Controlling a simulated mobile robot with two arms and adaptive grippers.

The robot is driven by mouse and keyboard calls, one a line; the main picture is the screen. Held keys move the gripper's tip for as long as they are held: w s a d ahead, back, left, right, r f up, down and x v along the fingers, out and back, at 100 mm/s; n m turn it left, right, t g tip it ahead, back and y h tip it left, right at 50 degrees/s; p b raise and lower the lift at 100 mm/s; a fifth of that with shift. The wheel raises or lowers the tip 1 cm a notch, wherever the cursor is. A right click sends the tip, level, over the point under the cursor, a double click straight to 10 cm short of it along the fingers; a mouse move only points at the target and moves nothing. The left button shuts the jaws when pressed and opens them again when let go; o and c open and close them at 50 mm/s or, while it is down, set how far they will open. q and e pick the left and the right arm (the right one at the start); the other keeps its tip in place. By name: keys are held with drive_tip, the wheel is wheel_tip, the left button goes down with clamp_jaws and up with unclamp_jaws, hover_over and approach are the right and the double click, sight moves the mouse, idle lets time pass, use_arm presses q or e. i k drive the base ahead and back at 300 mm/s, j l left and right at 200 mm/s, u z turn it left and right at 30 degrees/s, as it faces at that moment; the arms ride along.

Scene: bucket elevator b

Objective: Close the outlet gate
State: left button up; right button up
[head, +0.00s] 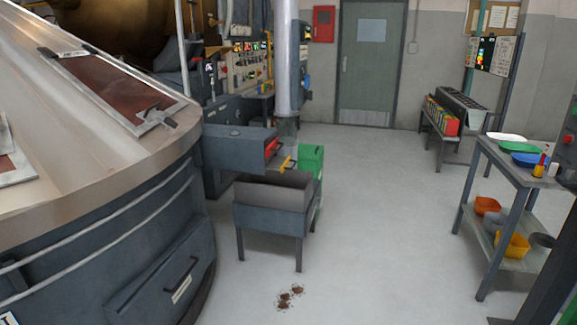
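I cannot identify the outlet gate with certainty. A dark grey box-like housing (236,150) juts out beside the large round machine, with a red handle-like part (272,149) and a yellow one (287,163) at its right end. Whether a gate there is open or shut is too small to tell. Below it stands a grey open-topped bin on legs (270,222). A light grey vertical duct (288,60) rises behind. Neither of my grippers shows in the head view.
The large round machine (120,165) fills the left side. Brown spilled material (289,296) lies on the floor in front of the bin. A green box (311,160) stands behind the bin. A shelf cart with trays (495,153) is at right. The middle floor is clear.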

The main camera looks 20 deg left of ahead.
sight(279, 163)
drive_tip(key=i+l, duration=0.1)
drive_tip(key=i, duration=0.85)
